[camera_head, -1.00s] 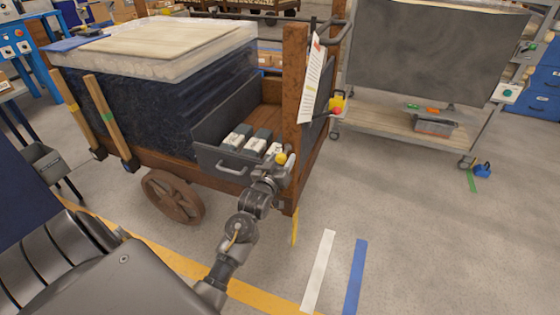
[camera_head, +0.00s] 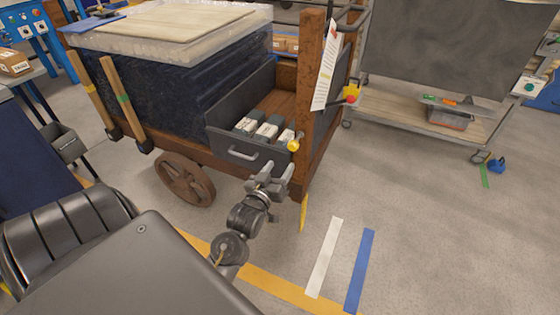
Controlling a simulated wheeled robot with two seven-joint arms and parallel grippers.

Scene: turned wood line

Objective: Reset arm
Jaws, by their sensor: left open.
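My left gripper (camera_head: 272,180) is in the middle of the head view, just in front of and below the dark open drawer bin (camera_head: 225,143) on the wooden cart. Its jaws are open and I see nothing between them. The gripper looks apart from the bin's handle (camera_head: 240,154). Several dark boxes with white labels (camera_head: 266,130) lie in the bin. A yellow knob (camera_head: 293,145) shows by the cart's post, just above the gripper. My right gripper is not in view.
The wooden cart (camera_head: 312,100) with its wheel (camera_head: 186,180) stands ahead, loaded with a wrapped dark block. A wheeled rack (camera_head: 390,110) stands at the right back. A blue object (camera_head: 497,165) lies on the floor at far right. The floor at the right, with white and blue stripes, is clear.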

